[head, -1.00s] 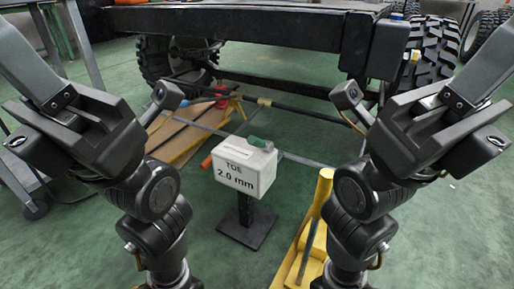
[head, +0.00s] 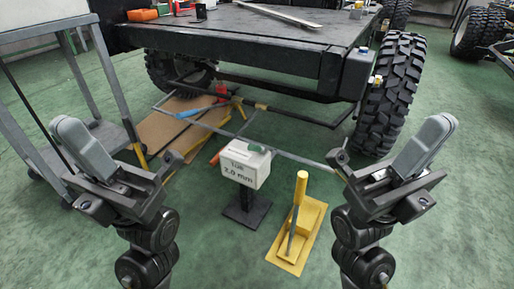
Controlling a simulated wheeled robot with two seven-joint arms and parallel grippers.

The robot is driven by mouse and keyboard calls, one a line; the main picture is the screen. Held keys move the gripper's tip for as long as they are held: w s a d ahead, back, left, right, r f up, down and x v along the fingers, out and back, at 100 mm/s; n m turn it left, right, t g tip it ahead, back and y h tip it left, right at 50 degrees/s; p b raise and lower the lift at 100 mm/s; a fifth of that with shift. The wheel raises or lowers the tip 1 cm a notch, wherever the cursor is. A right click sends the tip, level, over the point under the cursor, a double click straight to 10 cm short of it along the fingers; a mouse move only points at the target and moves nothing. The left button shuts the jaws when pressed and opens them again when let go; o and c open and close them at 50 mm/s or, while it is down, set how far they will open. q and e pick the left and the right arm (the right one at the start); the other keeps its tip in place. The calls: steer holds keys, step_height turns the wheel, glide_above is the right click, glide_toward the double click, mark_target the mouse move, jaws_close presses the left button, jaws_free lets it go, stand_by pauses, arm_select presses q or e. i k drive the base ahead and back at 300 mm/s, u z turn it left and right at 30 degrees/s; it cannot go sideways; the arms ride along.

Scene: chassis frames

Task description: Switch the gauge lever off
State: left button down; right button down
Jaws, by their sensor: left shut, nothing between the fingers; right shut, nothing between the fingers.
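A white gauge box (head: 245,164) marked with "2.0 mm" stands on a short black post and square foot in the middle of the head view. My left gripper (head: 69,129) is shut and empty, well left of the box. My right gripper (head: 438,127) is shut and empty, well right of it. Neither touches the box.
A yellow base with an upright yellow handle (head: 301,187) stands right of the gauge. Behind are a grey floor frame, brown boards (head: 185,125) and a vehicle chassis (head: 270,45) with large tyres (head: 391,95). A grey cart (head: 110,135) is at left.

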mark_target(262, 149)
steer(key=k, duration=0.6)
steer(key=z, duration=0.9)
steer(key=i, duration=0.7)
steer(key=u, duration=1.5)
steer(key=i, duration=0.5)
steer(key=u, duration=0.05)
